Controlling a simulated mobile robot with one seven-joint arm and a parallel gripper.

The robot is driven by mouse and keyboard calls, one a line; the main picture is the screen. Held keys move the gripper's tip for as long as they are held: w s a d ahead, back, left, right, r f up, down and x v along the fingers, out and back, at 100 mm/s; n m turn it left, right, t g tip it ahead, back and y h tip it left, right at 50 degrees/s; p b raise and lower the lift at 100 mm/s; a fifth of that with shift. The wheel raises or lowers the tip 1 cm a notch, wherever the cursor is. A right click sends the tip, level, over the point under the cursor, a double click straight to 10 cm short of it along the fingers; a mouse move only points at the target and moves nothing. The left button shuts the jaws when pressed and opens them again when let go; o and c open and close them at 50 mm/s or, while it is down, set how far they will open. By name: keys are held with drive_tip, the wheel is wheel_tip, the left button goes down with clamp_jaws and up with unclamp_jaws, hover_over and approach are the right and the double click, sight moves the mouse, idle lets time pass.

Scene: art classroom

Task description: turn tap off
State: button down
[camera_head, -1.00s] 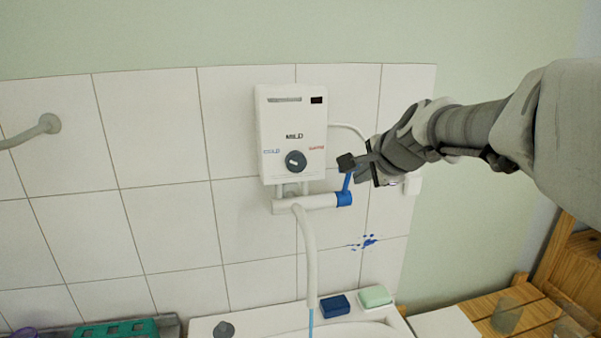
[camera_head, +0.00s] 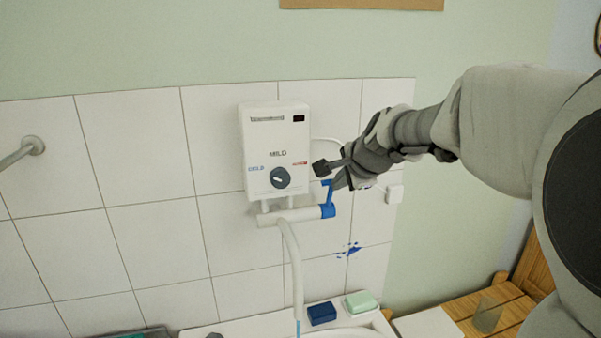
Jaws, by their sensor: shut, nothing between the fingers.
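The tap is a white pipe (camera_head: 290,215) under a white water heater (camera_head: 268,150) on the tiled wall. A blue lever handle (camera_head: 328,198) sits at the pipe's right end and points up. A white spout (camera_head: 295,265) curves down from the pipe, with a little blue water at its lower end. My gripper (camera_head: 326,171) comes in from the right, its dark fingertips close beside the top of the blue handle. The fingers are shut with nothing between them. I cannot tell whether they touch the handle.
A blue sponge or soap block (camera_head: 321,313) and a green one (camera_head: 361,302) lie on the sink's back edge. A grey dial (camera_head: 279,177) is on the heater's front. A wall switch (camera_head: 394,194) is right of the gripper. A wooden surface (camera_head: 485,312) stands at lower right.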

drive_tip(key=shift+w+a+r+g+p, duration=0.15)
drive_tip(key=shift+w+r+p, duration=0.1)
drive_tip(key=shift+w+p, duration=0.4)
drive_tip(key=shift+w+a+r+g+p, duration=0.1)
drive_tip(key=shift+w+r+p, duration=0.1)
drive_tip(key=shift+w+p, duration=0.45)
drive_tip(key=shift+w+a+r+g+p, duration=0.15)
drive_tip(key=shift+w+r+p, duration=0.2)
drive_tip(key=shift+p, duration=0.55)
drive_tip(key=shift+f, duration=0.1)
